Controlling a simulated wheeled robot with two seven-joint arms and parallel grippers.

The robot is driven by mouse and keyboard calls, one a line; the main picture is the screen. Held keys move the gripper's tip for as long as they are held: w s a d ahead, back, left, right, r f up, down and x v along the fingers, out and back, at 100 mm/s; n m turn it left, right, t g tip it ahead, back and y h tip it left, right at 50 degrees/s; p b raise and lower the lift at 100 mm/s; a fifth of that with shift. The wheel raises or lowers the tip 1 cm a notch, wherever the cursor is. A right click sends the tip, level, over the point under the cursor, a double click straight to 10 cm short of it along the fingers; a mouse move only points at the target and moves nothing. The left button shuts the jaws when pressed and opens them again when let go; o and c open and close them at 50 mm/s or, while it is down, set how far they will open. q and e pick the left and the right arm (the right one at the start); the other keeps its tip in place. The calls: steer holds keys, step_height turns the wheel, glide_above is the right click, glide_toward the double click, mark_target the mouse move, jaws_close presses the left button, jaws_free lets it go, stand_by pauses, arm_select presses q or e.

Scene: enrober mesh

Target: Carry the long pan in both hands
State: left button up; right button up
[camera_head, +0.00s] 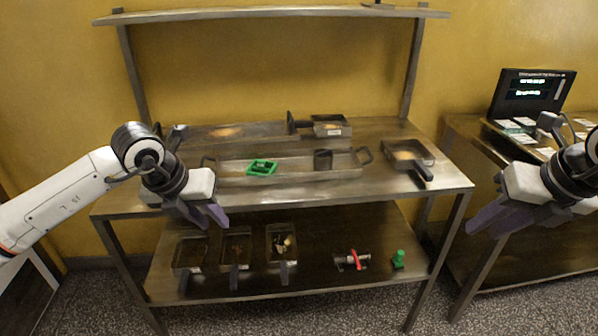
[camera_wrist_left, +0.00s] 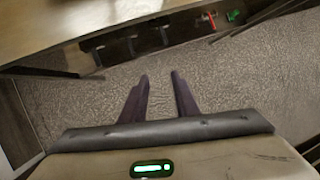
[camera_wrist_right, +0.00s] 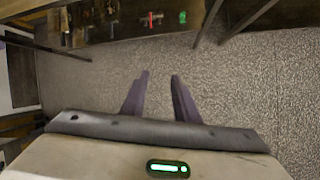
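The long pan (camera_head: 300,170) is a shallow metal tray with a loop handle at each end, lying on the tabletop. A green frame (camera_head: 262,167) and a small dark block (camera_head: 323,159) are in it. My left gripper (camera_head: 207,217) is in front of the table's left part, near the pan's left end but apart from it. My right gripper (camera_head: 490,220) is off the table's right end, far from the pan. Both wrist views show the left fingers (camera_wrist_left: 160,98) and the right fingers (camera_wrist_right: 158,98) apart, with only floor between them.
Behind the pan lies another long tray (camera_head: 200,136) and a small box pan (camera_head: 330,126). A handled square pan (camera_head: 407,152) stands to the right. The lower shelf (camera_head: 310,285) holds several small pans, a red-and-grey item (camera_head: 352,260) and a green item (camera_head: 398,259). A monitor (camera_head: 530,92) stands on the right table.

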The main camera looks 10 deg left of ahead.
steer(key=shift+v, duration=2.15)
steer(key=shift+w+a, duration=0.1)
steer(key=shift+w, duration=0.05)
